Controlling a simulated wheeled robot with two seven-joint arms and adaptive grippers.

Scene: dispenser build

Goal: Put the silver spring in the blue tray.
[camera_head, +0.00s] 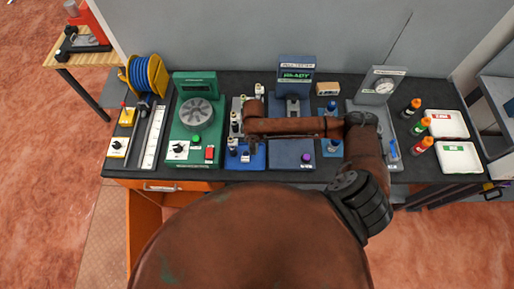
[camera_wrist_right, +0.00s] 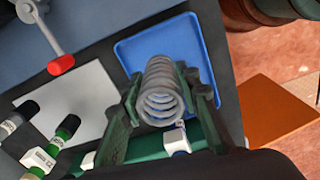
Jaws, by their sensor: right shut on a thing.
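The silver spring (camera_wrist_right: 162,92) is a grey coil held between the two dark green fingers of my right gripper (camera_wrist_right: 160,100) in the right wrist view. The blue tray (camera_wrist_right: 137,52) lies beyond the spring in that view, a flat blue surface with a raised rim. The spring appears in front of it; I cannot tell the height between them. In the head view the blue tray (camera_head: 259,160) is at the bench's front middle, partly behind my right arm. My right gripper (camera_head: 252,140) is near the tray there, small and unclear. My left gripper is not in view.
Several small dispenser parts stand near the tray. A lever with a red knob (camera_wrist_right: 61,65) is at upper left in the wrist view. Bottles (camera_head: 420,127) stand at right.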

